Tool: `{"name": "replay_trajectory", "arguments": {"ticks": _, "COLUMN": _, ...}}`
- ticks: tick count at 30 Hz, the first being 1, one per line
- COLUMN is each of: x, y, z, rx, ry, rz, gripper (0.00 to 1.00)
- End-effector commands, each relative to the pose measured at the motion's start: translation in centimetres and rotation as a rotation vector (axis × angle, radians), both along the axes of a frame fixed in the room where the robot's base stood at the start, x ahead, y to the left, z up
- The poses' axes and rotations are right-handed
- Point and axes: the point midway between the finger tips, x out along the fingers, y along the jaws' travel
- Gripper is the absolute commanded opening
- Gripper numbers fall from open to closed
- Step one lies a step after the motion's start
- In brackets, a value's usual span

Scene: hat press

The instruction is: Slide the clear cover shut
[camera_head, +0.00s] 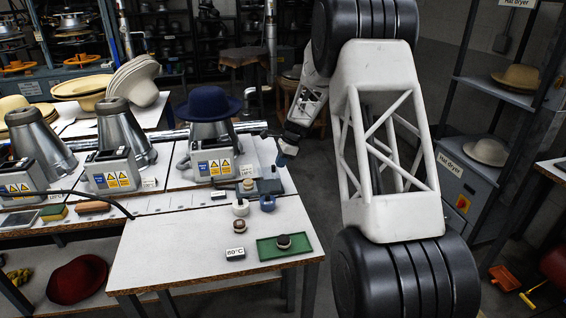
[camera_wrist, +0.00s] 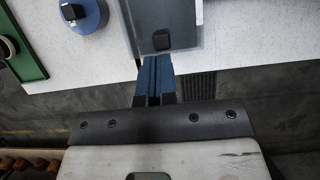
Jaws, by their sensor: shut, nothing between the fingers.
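In the wrist view a flat grey box (camera_wrist: 168,14) lies at the table edge with a see-through cover (camera_wrist: 199,25) over it. A small black knob (camera_wrist: 161,39) sits near the cover's end closest to my gripper. In the head view the grey box (camera_head: 270,187) is small, at the table's right end; how far the cover is open is too small to tell. My gripper (camera_wrist: 153,60) is shut and empty, its blue fingers side by side just short of the cover's end, in line with the knob. I cannot tell whether they touch. It also shows in the head view (camera_head: 281,160).
A blue round holder (camera_wrist: 88,23) and a green tray (camera_wrist: 22,50) lie left of the box. A press with a navy hat (camera_head: 208,103) stands behind it in the head view. White table (camera_head: 165,255) has free room at front left; floor lies beyond its right edge.

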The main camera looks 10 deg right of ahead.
Motion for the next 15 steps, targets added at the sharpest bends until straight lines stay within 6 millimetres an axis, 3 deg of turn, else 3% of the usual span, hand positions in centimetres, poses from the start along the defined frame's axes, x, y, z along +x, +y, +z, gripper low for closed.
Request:
{"name": "replay_trajectory", "arguments": {"ticks": 8, "x": 0.0, "y": 0.4, "z": 0.0, "rx": 0.000, "ry": 0.000, "rz": 0.001, "gripper": 0.00}}
{"name": "replay_trajectory", "arguments": {"ticks": 15, "x": 0.0, "y": 4.0, "z": 0.1, "rx": 0.000, "ry": 0.000, "rz": 0.003, "gripper": 0.00}}
